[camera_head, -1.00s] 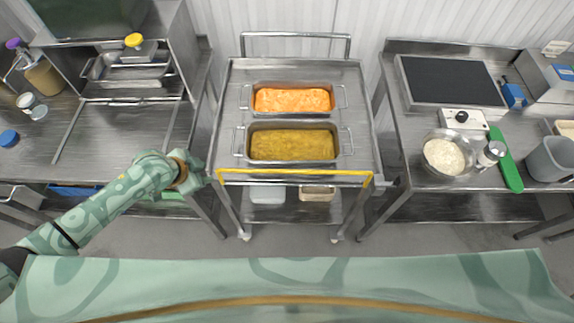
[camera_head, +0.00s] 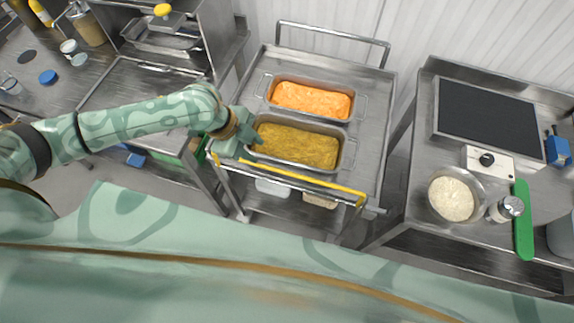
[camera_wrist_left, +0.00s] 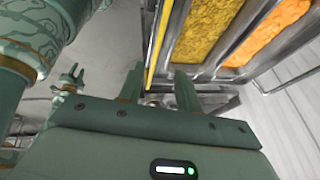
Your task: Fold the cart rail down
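The cart (camera_head: 372,85) stands in the middle, with its yellow rail (camera_head: 300,180) along the near edge. The rail also shows in the left wrist view (camera_wrist_left: 155,48). I cannot tell the rail's exact tilt. My left gripper (camera_head: 248,146) is over the rail's left end, beside the near pan. In the left wrist view its two fingers (camera_wrist_left: 160,85) are apart, with the rail's line running between them; contact is not clear. My right gripper (camera_wrist_left: 72,75) is small in the left wrist view, away from the cart, and its fingers look apart.
On the cart are a pan of yellow food (camera_head: 297,146) and a pan of orange food (camera_head: 312,99). A bare metal handle (camera_head: 335,34) stands at the cart's far side. Steel tables flank it; the right one holds a rice bowl (camera_head: 452,196).

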